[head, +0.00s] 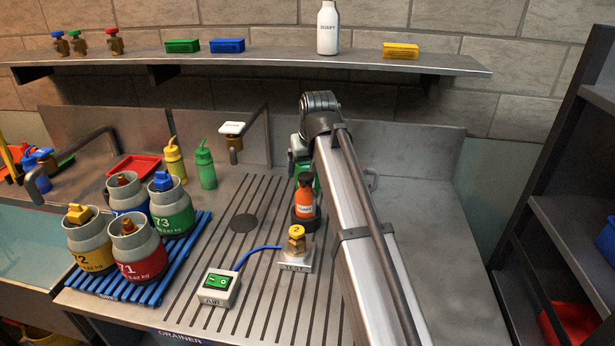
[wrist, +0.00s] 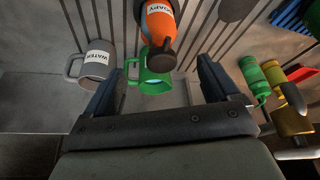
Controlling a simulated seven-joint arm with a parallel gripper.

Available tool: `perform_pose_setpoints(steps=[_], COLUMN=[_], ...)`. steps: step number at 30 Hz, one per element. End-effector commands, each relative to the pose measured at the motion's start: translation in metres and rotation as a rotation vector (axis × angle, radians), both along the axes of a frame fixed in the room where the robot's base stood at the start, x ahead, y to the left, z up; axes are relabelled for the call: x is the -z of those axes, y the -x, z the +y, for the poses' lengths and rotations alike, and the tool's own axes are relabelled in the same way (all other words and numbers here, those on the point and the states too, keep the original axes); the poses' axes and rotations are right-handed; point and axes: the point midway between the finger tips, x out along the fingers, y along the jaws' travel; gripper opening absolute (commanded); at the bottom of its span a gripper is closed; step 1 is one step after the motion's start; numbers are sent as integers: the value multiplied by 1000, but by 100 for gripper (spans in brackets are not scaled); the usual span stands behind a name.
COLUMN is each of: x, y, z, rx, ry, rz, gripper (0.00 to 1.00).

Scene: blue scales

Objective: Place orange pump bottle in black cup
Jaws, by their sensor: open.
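The orange pump bottle (head: 305,199), with a dark top and white label, stands upright on the drainer in the head view. The black cup (head: 306,223) shows as a dark ring around its base, and the bottle appears to stand in it. In the wrist view the orange bottle (wrist: 160,25) is at the top, its dark cap pointing down the picture. My gripper (wrist: 161,68) is open, with nothing held between its fingers. The bottle lies beyond the fingertips, apart from them. In the head view my arm hides most of the gripper.
A green mug (wrist: 155,75) is close to my fingers, and a grey mug labelled WATER (wrist: 92,62) is beside it. A brass valve block (head: 295,245) and switch box (head: 218,287) are in front of the bottle. Green and yellow bottles (head: 205,165) stand left. Right counter is clear.

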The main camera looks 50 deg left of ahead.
Motion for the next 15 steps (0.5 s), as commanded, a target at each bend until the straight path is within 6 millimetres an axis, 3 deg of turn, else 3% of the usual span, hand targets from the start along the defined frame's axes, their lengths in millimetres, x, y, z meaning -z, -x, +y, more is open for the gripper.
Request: perform_pose_setpoints(steps=[6,15], x=[-16,-19], y=[2,3], z=[-6,-7], rx=[0,0], ry=[0,0], rz=[0,0], gripper=[89,89])
